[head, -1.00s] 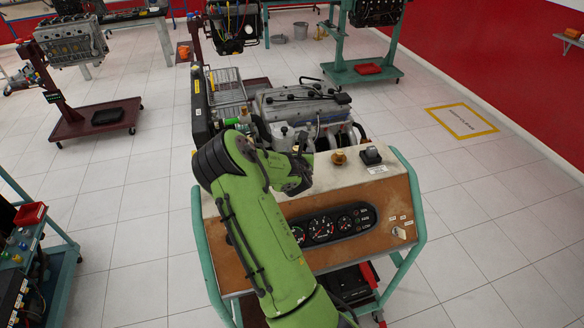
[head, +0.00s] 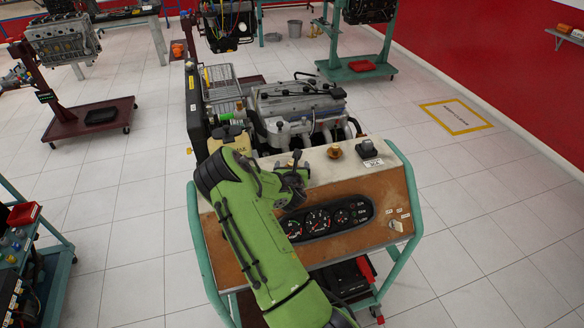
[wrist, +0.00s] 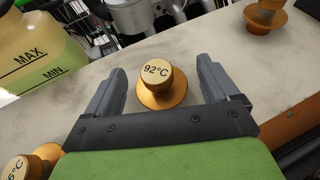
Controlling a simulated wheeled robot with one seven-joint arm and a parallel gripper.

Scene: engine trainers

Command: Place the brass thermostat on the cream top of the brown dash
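A brass thermostat (wrist: 158,88), its pale top marked 92°C, stands upright on the cream top (wrist: 185,138) in the wrist view. My gripper (wrist: 161,66) is open, one finger on each side of it, with visible gaps. In the head view my gripper (head: 294,178) is over the left part of the brown dash (head: 345,240), and my arm hides much of that area. A second brass piece (wrist: 30,165) is partly cut off at lower left in the wrist view. A third (wrist: 265,15) is at upper right; a brass piece also stands mid-top in the head view (head: 334,151).
A yellowish tank marked MAX and MIN (wrist: 35,55) stands close behind the cream top. An engine (head: 295,105) is behind the dash. A dark grey part (head: 367,148) with a white label is at the top's right.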

